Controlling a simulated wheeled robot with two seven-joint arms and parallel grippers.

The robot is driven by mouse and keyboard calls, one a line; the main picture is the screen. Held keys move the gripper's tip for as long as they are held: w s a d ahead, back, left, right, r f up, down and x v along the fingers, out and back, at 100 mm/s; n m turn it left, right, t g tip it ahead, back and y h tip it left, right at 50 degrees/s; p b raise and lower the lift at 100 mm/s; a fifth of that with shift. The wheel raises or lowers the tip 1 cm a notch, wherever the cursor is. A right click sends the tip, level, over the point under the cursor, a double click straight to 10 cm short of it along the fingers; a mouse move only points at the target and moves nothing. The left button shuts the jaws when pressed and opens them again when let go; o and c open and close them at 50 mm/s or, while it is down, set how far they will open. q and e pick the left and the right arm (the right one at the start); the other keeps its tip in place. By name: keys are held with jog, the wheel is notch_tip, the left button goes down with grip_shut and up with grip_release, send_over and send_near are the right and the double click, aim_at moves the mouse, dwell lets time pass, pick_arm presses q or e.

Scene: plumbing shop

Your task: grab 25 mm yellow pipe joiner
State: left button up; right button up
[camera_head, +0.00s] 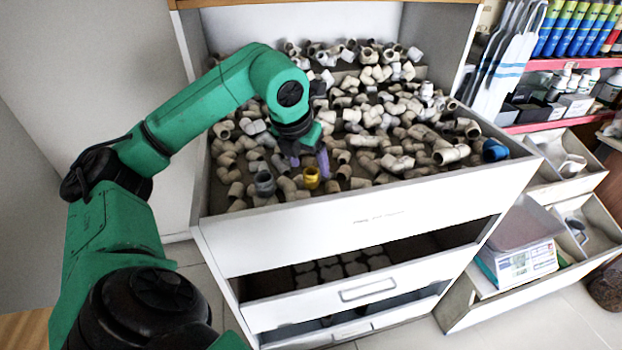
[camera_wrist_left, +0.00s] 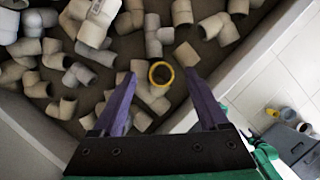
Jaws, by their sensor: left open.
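The yellow pipe joiner (camera_head: 312,178) stands among grey and beige fittings near the front wall of the open drawer. In the left wrist view the joiner (camera_wrist_left: 161,74) shows as a yellow ring seen from above, beyond and between the two purple fingertips. My left gripper (camera_head: 310,160) is open and empty, just above and behind the joiner in the head view. It also shows in the left wrist view (camera_wrist_left: 160,80), with its fingers spread on either side of the joiner's line. I cannot tell whether the fingertips are level with it. My right gripper is not in view.
The drawer (camera_head: 360,222) is crowded with many beige fittings, and its front wall is close to the joiner. A grey fitting (camera_head: 264,184) stands left of the joiner. A blue fitting (camera_head: 494,150) lies at the right corner. A scale (camera_head: 522,262) stands on the right.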

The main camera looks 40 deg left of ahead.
aim_at(311, 171)
pick_arm(q)
jog(key=x, duration=0.3)
jog(key=shift+s+d+f, duration=0.1)
jog(key=shift+d+f, duration=0.05)
jog(key=c, duration=1.1)
grip_shut()
